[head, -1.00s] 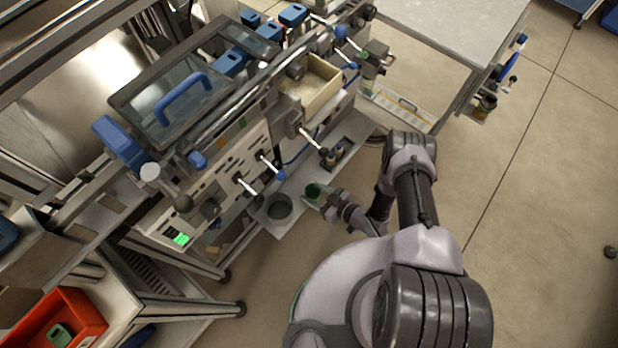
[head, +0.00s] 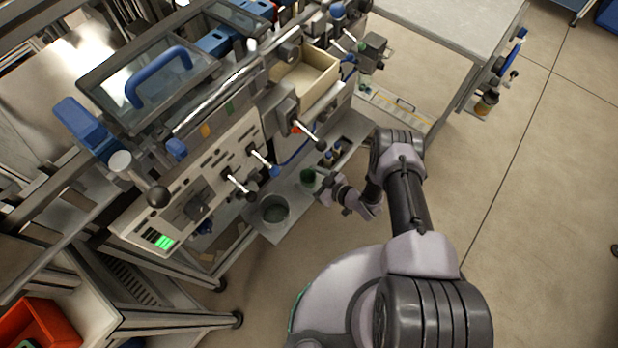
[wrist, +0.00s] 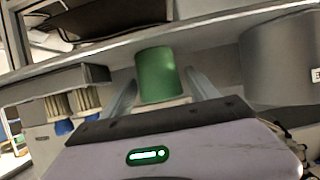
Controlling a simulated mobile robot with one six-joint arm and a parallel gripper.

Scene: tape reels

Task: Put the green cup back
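The green cup (head: 308,177) stands on the narrow grey shelf (head: 285,228) along the front of the machine, between a grey metal pot and some small bottles. In the wrist view, the green cup (wrist: 158,76) shows ahead between my two spread fingers. My gripper (head: 322,189) is at the shelf's outer edge, to the right of the cup. The gripper also shows in the wrist view (wrist: 163,92), open, with visible gaps between the cup and the fingers. Whether the cup lies fully beyond the fingertips is hard to tell.
The grey metal pot (head: 273,210) stands to the left of the cup and shows large at the right in the wrist view (wrist: 282,62). Small bottles (head: 334,155) stand on the other side. Levers (head: 263,163) stick out above the shelf. Floor right of my arm is clear.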

